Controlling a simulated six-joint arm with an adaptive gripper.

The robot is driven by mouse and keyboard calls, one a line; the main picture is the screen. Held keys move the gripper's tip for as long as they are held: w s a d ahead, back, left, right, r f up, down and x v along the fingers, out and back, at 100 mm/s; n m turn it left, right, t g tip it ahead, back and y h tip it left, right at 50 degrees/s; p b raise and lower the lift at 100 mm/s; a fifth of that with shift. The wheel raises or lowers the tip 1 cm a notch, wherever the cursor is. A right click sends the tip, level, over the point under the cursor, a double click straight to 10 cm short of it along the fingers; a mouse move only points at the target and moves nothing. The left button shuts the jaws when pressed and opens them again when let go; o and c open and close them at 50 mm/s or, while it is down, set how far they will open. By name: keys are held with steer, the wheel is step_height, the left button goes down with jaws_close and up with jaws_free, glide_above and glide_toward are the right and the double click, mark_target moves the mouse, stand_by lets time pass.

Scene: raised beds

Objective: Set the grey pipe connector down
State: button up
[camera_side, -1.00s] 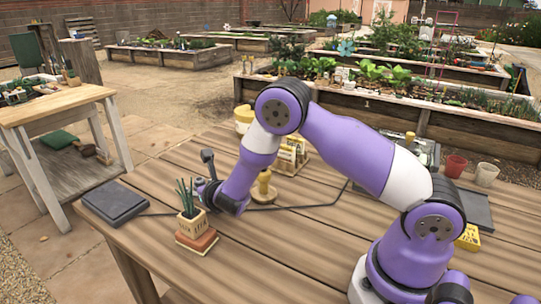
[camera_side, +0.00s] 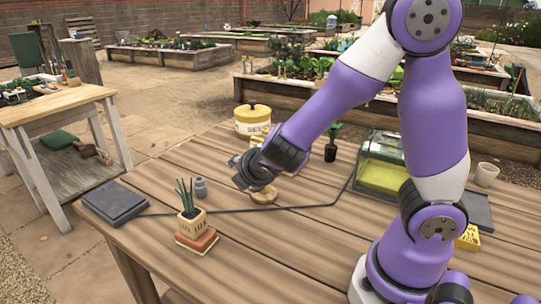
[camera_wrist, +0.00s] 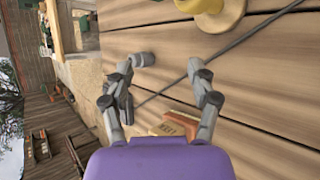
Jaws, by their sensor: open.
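The grey pipe connector (camera_side: 201,187) stands on the wooden table behind the potted plant, with nothing touching it. My gripper (camera_side: 240,172) is open and empty, to the right of the connector and raised above the table.
A potted plant (camera_side: 193,222) on a terracotta base is in front of the connector. A dark flat box (camera_side: 115,203) is to the left, and a dark cable (camera_side: 300,207) runs across the table. A yellow pot (camera_side: 252,121) and a glass-topped case (camera_side: 382,165) stand farther back.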

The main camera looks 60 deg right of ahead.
steer(key=s+a+r+m+g+y, duration=0.1)
steer(key=s+a+r+m+y, duration=0.1)
steer(key=s+m, duration=0.4)
steer(key=s+a+r+m+g+y, duration=0.1)
steer(key=s+a+r+m+y, duration=0.2)
steer(key=s+r+m, duration=0.3)
steer(key=s+m, duration=0.1)
steer(key=m, duration=0.3)
steer(key=shift+s+r+g+y, duration=0.3)
steer(key=shift+r+g+y, duration=0.05)
steer(key=shift+g+y, duration=0.05)
